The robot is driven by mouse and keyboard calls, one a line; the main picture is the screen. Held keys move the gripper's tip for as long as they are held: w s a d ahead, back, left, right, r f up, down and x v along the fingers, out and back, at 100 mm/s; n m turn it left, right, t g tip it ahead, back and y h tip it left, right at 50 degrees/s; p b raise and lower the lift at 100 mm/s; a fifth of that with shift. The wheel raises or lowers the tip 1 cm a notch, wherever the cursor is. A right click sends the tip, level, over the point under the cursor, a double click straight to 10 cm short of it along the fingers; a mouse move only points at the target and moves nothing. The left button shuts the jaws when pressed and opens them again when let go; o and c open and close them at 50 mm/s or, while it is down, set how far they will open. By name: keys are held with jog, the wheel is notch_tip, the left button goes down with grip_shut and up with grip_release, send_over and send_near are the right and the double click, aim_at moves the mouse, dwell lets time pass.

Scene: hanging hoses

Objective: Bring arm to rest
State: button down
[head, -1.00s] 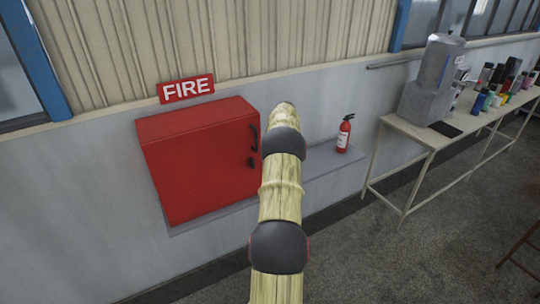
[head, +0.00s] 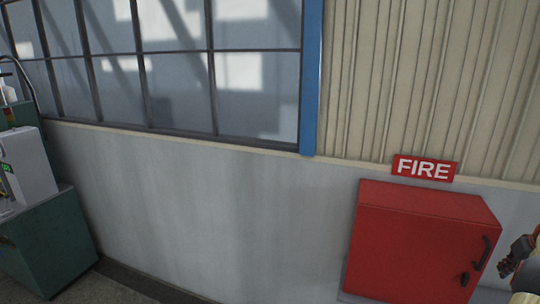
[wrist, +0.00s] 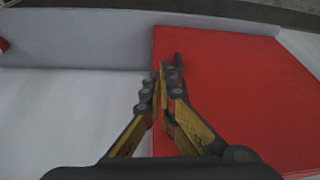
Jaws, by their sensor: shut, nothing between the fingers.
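My gripper (wrist: 163,72) is in the middle of the wrist view, its fingers together and empty. Behind it in that view is the red fire cabinet (wrist: 245,90); I cannot tell the distance between them. In the head view, part of my gripper (head: 513,262) shows at the right edge, beside the cabinet (head: 415,245). The rest of my arm is mostly outside that view; a small pale piece shows at the bottom right corner.
A red FIRE sign (head: 424,168) is above the cabinet. The grey wall (head: 220,205) is bare under a large window (head: 200,65). A green cabinet (head: 45,245) with a pale box (head: 30,165) on it stands at the left.

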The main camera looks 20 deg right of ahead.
jog(key=s+a+f+m+g+y, duration=0.1)
jog(key=s+a+f+m, duration=0.25)
jog(key=a+f, duration=0.3)
jog(key=w+a+r+n+b, duration=0.15)
jog(key=w+a, duration=0.25)
jog(key=a, duration=0.9)
jog(key=w+a+r+m+g+b, duration=0.1)
jog(key=w+a+r+b, duration=0.15)
jog(key=a, duration=1.05)
jog(key=w+a+r+n+b, duration=0.1)
jog(key=w+a+r, duration=0.3)
jog(key=a, duration=0.9)
jog(key=s+a+n+t+b, duration=0.2)
jog(key=s+a+n+b, duration=0.1)
jog(key=a, duration=1.3)
jog(key=s+a+n+t+y+b, duration=0.1)
jog(key=s+a+n+b, duration=0.2)
jog(key=a, duration=1.4)
jog(key=f+n+b, duration=0.1)
jog(key=n+b, duration=0.1)
jog(key=n, duration=0.1)
jog(key=shift+s+t, duration=0.3)
jog(key=shift+t, duration=0.1)
